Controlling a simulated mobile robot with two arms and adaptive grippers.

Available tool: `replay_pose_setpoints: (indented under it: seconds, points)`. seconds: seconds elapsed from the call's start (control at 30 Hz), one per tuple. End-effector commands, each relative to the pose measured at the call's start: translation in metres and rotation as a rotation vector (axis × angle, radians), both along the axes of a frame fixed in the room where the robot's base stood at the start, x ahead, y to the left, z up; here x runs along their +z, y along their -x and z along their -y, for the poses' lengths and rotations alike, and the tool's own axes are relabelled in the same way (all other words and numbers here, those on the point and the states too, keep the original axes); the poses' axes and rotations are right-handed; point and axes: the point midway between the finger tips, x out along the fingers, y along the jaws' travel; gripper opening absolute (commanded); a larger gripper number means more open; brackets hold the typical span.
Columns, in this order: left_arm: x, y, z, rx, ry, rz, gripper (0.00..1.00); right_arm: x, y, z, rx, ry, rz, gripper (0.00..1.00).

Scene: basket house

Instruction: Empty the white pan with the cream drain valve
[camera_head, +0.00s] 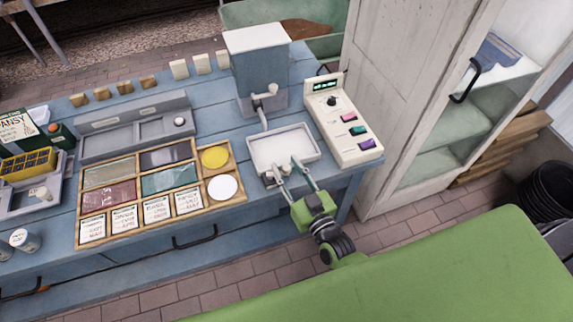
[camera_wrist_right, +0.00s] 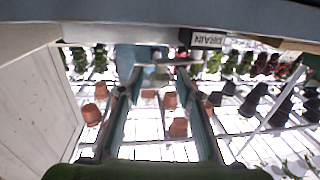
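The white pan (camera_head: 268,158) sits at the right end of the blue bench, below the grey dispenser. A small drain fitting (camera_head: 268,181) shows at its front edge, partly hidden by my gripper. My right gripper (camera_head: 286,168) reaches up to the pan's front edge, its two fingers apart. In the right wrist view, my gripper (camera_wrist_right: 159,73) has its fingers spread, with the pale drain valve (camera_wrist_right: 161,64) ahead between the tips, near a DRAIN label (camera_wrist_right: 207,39). I cannot tell whether a finger touches the valve. My left gripper is not in view.
A grey dispenser (camera_head: 258,62) stands behind the pan. A cream control box (camera_head: 345,136) with coloured buttons stands right of it. A wooden tray (camera_head: 160,222) with several compartments lies to the left. A white cabinet (camera_head: 400,80) stands at the right, its door beside the bench.

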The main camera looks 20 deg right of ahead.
Motion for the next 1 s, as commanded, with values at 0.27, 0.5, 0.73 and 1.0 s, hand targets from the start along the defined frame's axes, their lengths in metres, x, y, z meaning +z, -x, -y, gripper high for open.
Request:
replay_pose_setpoints:
  seconds: [0.27,0.5,0.73,1.0]
  points:
    - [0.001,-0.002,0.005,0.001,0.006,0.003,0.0,0.0,-0.007,-0.001,0.0,0.0,-0.001,0.33]
    - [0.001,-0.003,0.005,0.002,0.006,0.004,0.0,0.0,-0.007,-0.001,0.0,0.0,0.0,0.02]
    - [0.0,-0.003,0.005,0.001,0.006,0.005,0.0,0.0,-0.007,-0.001,0.009,0.002,0.001,0.0]
    - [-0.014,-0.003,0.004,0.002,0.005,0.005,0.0,-0.002,-0.014,0.001,0.14,0.008,0.005,0.0]
